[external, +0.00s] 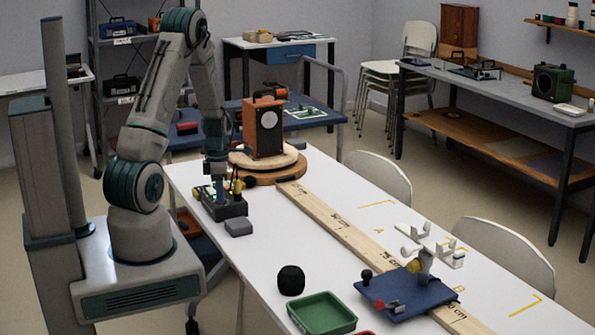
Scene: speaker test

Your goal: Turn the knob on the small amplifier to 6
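I cannot tell for sure which thing is the small amplifier, and no knob numbers can be read. An orange and black speaker box (264,126) with a round pale cone stands upright on a round wooden turntable (270,171), behind and to the right of my gripper.
A grey block (238,228) lies in front of the dark unit. A wooden ruler board (345,232) runs along the white table (380,207). A black rounded object (291,280), a green tray (322,313) and a blue stand (405,292) are nearer the front. Chairs line the right side.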

